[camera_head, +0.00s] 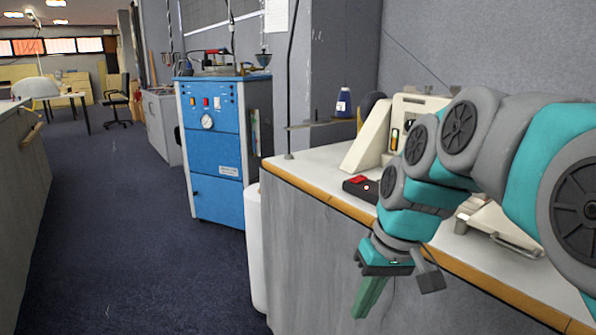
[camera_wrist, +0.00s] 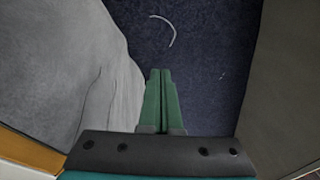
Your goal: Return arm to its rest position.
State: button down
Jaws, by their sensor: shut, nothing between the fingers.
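My arm reaches in from the right of the head view, grey and teal, bent over the edge of a counter. My gripper (camera_head: 362,312) hangs in front of the counter's side, fingers pointing down toward the floor. In the wrist view the two green fingers of my gripper (camera_wrist: 161,72) lie side by side, shut, with nothing held between them. The dark blue carpet (camera_wrist: 200,40) shows beyond the fingertips.
The counter (camera_head: 320,160) with a wooden edge stands close behind my gripper. A cream machine (camera_head: 372,140) and a red-and-black box (camera_head: 358,187) sit on it. A blue cabinet (camera_head: 215,150) stands farther back. Carpet (camera_head: 110,220) at the left is clear.

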jog(key=s+d+f+m+g+h, duration=0.1)
jog(key=s+d+f, duration=0.1)
jog(key=s+f, duration=0.5)
jog(key=s+d+f+m+g+h, duration=0.1)
jog(key=s+f, duration=0.5)
jog(key=s, duration=0.7)
jog(key=shift+d+f+g+h, duration=0.3)
jog(key=shift+d+f, duration=0.05)
jog(key=shift+d, duration=0.45)
